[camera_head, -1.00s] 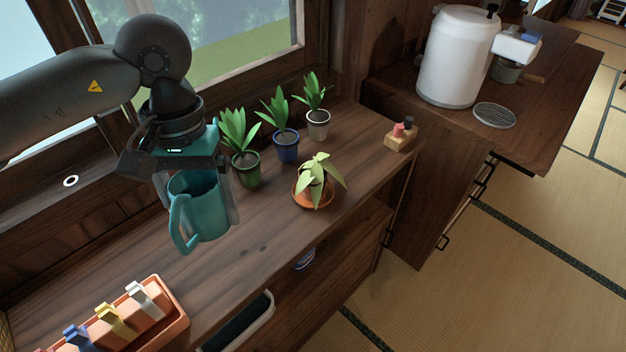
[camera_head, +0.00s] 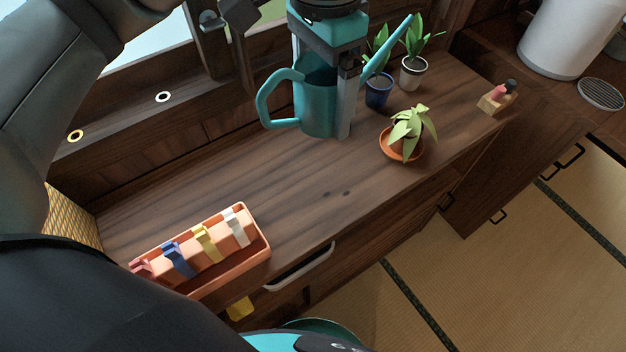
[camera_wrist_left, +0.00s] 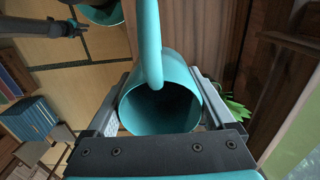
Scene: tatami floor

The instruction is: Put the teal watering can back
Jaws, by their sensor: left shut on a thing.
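The teal watering can (camera_head: 316,112) is upright in my left gripper (camera_head: 340,100), with its handle to the left and its spout pointing up to the right. My left gripper is shut on the can's body, one finger on each side. In the head view its base shows just over the wooden counter; I cannot tell whether it touches. In the left wrist view the can's open mouth (camera_wrist_left: 160,106) lies between the two fingers (camera_wrist_left: 161,112), and it looks dark inside.
Potted plants stand at the back right: a blue pot (camera_head: 378,92), a white pot (camera_head: 412,72) and a drooping plant on an orange saucer (camera_head: 400,152). A terracotta tray (camera_head: 262,252) with coloured clips is at the front left. The counter's middle (camera_head: 300,185) is bare.

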